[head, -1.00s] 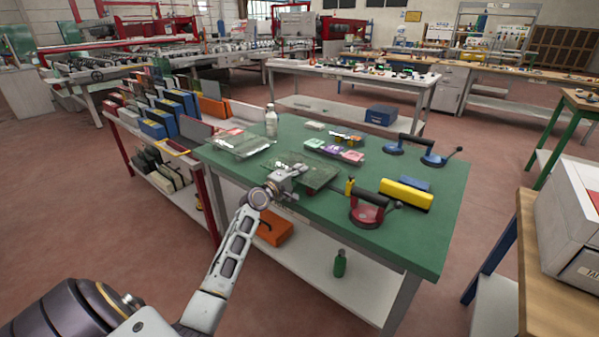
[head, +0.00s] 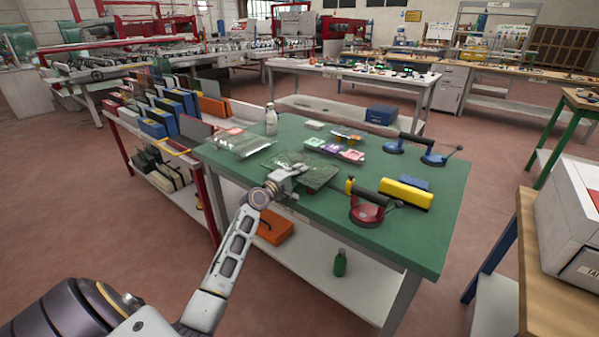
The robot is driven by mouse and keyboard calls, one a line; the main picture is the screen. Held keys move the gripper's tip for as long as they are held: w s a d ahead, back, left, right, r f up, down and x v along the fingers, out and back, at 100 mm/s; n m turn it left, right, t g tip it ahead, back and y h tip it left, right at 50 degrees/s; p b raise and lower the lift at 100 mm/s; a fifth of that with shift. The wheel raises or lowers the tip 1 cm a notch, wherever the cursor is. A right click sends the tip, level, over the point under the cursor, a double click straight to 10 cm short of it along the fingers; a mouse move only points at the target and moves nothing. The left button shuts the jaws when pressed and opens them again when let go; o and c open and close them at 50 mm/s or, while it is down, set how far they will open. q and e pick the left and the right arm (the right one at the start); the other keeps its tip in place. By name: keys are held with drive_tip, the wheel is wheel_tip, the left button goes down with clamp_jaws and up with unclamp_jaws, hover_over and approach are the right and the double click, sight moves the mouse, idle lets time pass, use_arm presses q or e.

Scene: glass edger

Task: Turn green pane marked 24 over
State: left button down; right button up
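A dark green, see-through pane (head: 318,175) lies on the green-topped table (head: 425,225), near its front left edge. I cannot read a number on it at this size. My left gripper (head: 288,178) is at the pane's near left side, and its wrist hides part of that edge. Its fingers are too small and too covered to show whether they are open or shut, or whether they touch the pane. My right gripper is not in view.
Clear panes (head: 240,143) lie left of the green pane, beside a grey bottle (head: 270,120). Small coloured packs (head: 333,150) lie behind it. A red suction lifter (head: 367,210), a yellow case (head: 405,193) and a blue suction lifter (head: 432,158) stand to the right.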

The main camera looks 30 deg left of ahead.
use_arm(q)
drive_tip(key=shift+f, duration=0.25)
idle(0.5)
drive_tip(key=c, duration=1.6)
unclamp_jaws()
drive_tip(key=shift+o, duration=0.2)
drive_tip(key=shift+f, duration=0.2)
drive_tip(key=shift+s, duration=0.1)
drive_tip(key=shift+s, duration=0.1)
drive_tip(key=s, duration=1.1)
drive_tip(key=shift+s+a, duration=0.3)
drive_tip(key=shift+a, duration=0.15)
drive_tip(key=shift+r, duration=0.1)
drive_tip(key=shift+s, duration=0.1)
